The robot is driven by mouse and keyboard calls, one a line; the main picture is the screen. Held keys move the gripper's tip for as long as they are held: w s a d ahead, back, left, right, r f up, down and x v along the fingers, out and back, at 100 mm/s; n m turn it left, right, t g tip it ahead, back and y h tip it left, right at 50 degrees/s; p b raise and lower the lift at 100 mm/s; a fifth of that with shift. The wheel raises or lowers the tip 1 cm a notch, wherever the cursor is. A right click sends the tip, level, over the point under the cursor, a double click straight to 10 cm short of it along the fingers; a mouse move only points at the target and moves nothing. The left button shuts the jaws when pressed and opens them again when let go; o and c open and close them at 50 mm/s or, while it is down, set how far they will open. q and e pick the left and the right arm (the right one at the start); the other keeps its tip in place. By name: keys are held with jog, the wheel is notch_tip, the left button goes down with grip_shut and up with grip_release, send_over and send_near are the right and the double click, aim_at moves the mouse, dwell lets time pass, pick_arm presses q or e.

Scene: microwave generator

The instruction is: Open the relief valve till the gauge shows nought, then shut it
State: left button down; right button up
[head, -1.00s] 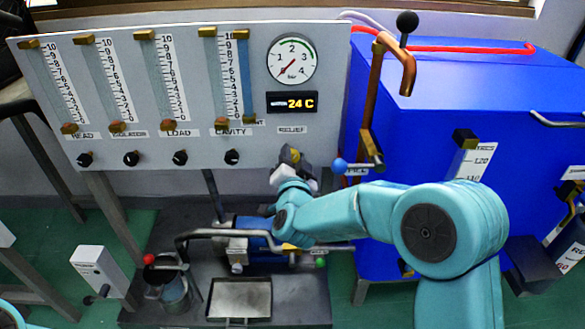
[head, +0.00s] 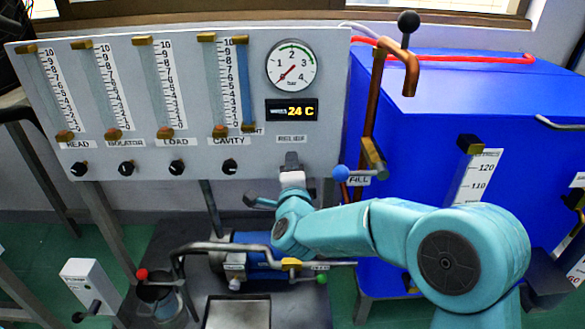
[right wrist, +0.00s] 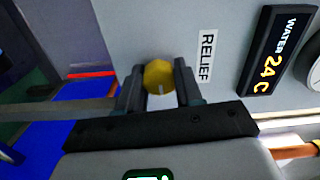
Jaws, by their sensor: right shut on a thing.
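The relief valve's yellow knob (right wrist: 158,75) sits between the two dark fingers of my right gripper (right wrist: 160,88) in the right wrist view, beside the RELIEF label (right wrist: 207,56). The fingers are shut on it. In the head view my right gripper (head: 291,163) reaches the panel just under the RELIEF label (head: 291,139) and hides the knob. The round pressure gauge (head: 291,66) is above; its needle points to the lower left, below the 1 mark, near the low end of the scale. My left gripper is not in view.
A display (head: 292,110) reads 24 C. Several flow tubes and black knobs (head: 229,167) are to the left on the panel (head: 200,190). A blue-ended lever (head: 341,173) and copper pipe (head: 371,100) stand close right of my gripper, before the blue tank (head: 440,90).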

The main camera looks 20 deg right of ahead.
jog(key=shift+d+r+m, duration=0.15)
jog(key=shift+d+m, duration=0.05)
jog(key=shift+m, duration=0.5)
jog(key=o, duration=1)
jog(key=shift+o, duration=0.2)
jog(key=shift+a, duration=0.1)
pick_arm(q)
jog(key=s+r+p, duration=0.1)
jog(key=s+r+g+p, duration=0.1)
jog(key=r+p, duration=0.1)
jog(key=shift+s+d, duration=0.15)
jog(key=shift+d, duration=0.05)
pick_arm(e)
jog(key=v, duration=1.6)
jog(key=shift+s, duration=0.15)
